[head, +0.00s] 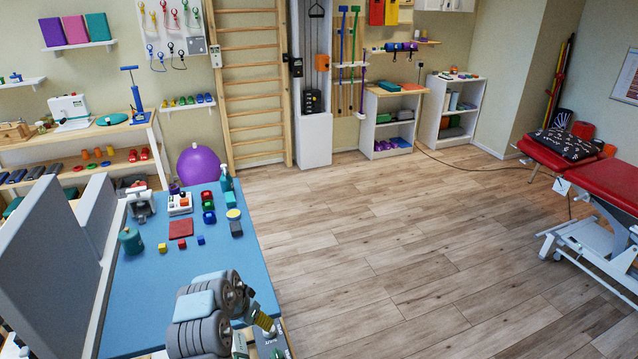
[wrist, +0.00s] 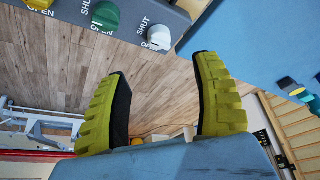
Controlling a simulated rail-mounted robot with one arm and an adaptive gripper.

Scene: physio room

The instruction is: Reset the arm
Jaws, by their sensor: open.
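My arm reaches over the front right corner of the blue table (head: 150,290) in the head view. My gripper (head: 264,323) is at its end, seen small and partly hidden by my arm. In the wrist view my gripper (wrist: 162,68) has its two yellow-green fingers spread wide, with nothing between them but floor behind. A grey panel (wrist: 180,15) lies beyond the fingertips, with a green knob (wrist: 105,15) and a white knob (wrist: 158,38), and printed words OPEN and SHUT. A yellow knob (wrist: 38,3) is cut by the top edge.
Small blocks, cups and a red square (head: 181,228) are on the table's far part. Grey partitions (head: 50,270) stand along its left side. The wooden floor (head: 400,250) to the right is open up to the red treatment couch (head: 610,185). A purple ball (head: 199,167) is behind the table.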

